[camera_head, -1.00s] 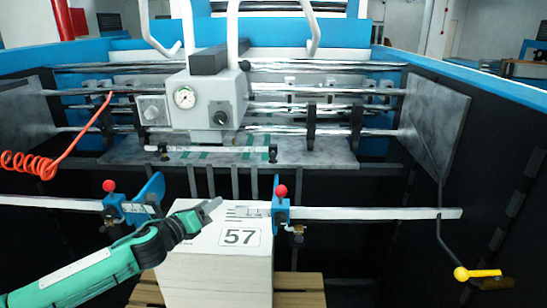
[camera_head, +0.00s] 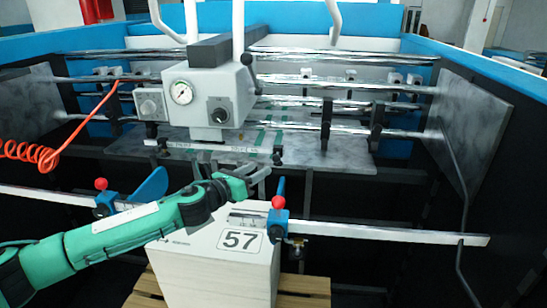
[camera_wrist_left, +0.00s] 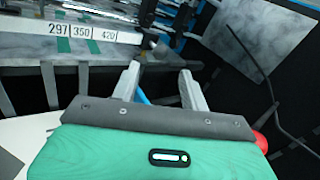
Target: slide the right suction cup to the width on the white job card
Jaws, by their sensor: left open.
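A white scale strip (camera_head: 215,147) runs along the front of the grey plate; the left wrist view shows it reading 297, 350 and 420 (camera_wrist_left: 85,32). A small black piece (camera_head: 277,157) at its right end looks like the right suction cup. My left gripper (camera_head: 258,174) is open and empty, just below and in front of the strip's right end. Its two fingers (camera_wrist_left: 160,85) are apart in the left wrist view. My right gripper is out of view.
Two blue guides with red knobs (camera_head: 278,203) (camera_head: 101,184) sit on a metal bar (camera_head: 390,232) across the front. A grey head unit with a gauge (camera_head: 181,92) stands above the strip. A red coiled hose (camera_head: 30,152) hangs at left.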

